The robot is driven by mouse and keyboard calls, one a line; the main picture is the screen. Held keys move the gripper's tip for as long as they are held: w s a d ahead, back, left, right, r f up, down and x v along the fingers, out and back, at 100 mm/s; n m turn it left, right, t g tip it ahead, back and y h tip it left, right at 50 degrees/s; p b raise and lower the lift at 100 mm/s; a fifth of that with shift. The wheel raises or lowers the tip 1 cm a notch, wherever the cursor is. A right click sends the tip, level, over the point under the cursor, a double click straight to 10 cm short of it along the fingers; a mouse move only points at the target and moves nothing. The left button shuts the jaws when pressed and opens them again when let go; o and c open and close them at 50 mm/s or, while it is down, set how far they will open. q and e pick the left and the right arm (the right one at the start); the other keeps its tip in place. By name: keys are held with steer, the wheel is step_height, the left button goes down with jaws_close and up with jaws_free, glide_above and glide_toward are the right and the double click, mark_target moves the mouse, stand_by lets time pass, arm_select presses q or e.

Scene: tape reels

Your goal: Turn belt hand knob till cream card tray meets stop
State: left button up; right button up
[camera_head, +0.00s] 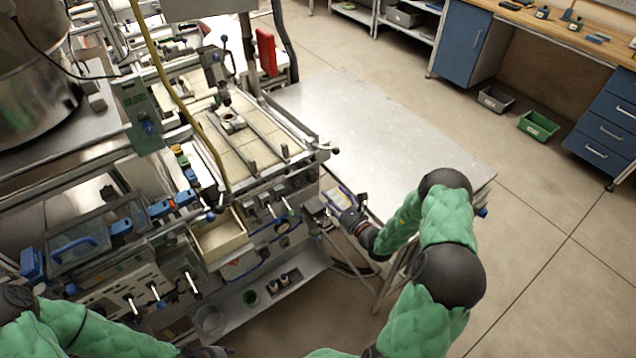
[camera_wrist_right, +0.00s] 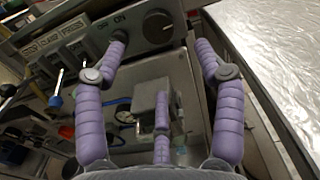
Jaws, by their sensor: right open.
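My right gripper (camera_head: 342,201) is at the machine's right front corner, beside and below the belt end. In the right wrist view its purple fingers (camera_wrist_right: 160,95) are spread wide and hold nothing. A black round knob (camera_wrist_right: 158,27) on a grey panel lies beyond the fingertips, apart from them. A cream belt (camera_head: 262,152) runs between metal rails on the machine top. A small pale tray-like piece (camera_head: 240,127) sits on it; I cannot make out its stop. A small black knob (camera_head: 334,150) sticks out at the belt's right end.
A bare metal table (camera_head: 385,125) stands right of the machine, close to my right arm. A cream open box (camera_head: 222,250), levers and blue handles crowd the machine's front. A grey block (camera_wrist_right: 155,98) lies below the panel. Open floor extends right.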

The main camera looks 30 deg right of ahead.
mark_target(315, 179)
steer(key=w, duration=0.5)
steer(key=w+a+b, duration=0.1)
steer(key=w, duration=0.2)
steer(key=shift+w, duration=0.3)
steer(key=shift+d, duration=0.1)
steer(key=c, duration=1.1)
